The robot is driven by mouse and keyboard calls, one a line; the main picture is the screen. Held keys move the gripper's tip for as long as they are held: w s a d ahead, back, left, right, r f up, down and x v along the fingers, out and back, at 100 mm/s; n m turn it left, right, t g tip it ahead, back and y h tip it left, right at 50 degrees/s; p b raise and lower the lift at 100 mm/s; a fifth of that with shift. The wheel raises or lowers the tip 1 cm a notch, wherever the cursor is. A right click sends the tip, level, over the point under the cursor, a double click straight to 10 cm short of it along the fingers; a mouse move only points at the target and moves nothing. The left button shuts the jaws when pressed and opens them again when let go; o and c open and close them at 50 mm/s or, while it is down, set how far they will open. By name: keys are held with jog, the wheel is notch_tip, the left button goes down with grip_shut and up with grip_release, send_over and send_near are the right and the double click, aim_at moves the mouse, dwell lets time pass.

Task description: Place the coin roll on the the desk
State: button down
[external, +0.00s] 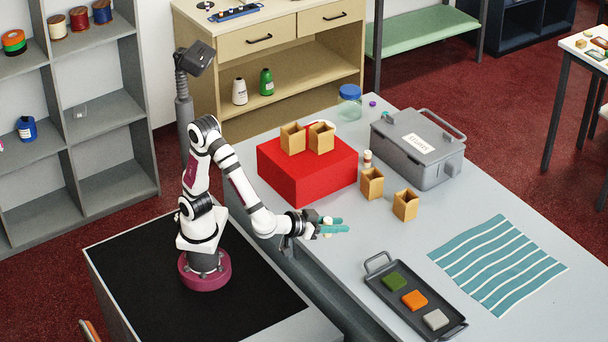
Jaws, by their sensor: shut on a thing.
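My gripper (337,225), with teal fingers, is shut on a small pale thing (327,221). It looks like the coin roll, but the fingers hide most of it. The gripper is level and reaches over the near left edge of the light grey desk (385,235), in front of the red block. I cannot tell the exact height of the held thing above the desk top.
A red block (300,175) carries two tan boxes; two more tan boxes (372,183) and a small bottle (367,160) stand nearby. A grey case (418,148), blue jar (349,104), striped cloth (498,263) and dark tray (452,329) are also on the desk. Its middle is clear.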

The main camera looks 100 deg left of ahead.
jog(key=s+a+r+m+t+h, duration=0.15)
jog(key=a+r+m+h, duration=0.3)
jog(key=r, duration=0.65)
jog(key=w+d+f+n+g+y, duration=0.1)
jog(key=d+f+n+y, duration=0.4)
jog(key=f, duration=0.7)
jog(key=shift+w+g, duration=0.15)
jog(key=shift+g, duration=0.2)
jog(key=shift+d, duration=0.1)
send_over(355, 241)
notch_tip(355, 241, down, 7)
jog(key=shift+d+r, duration=0.1)
jog(key=shift+d, duration=0.05)
notch_tip(355, 241, down, 3)
jog(key=shift+f, duration=0.45)
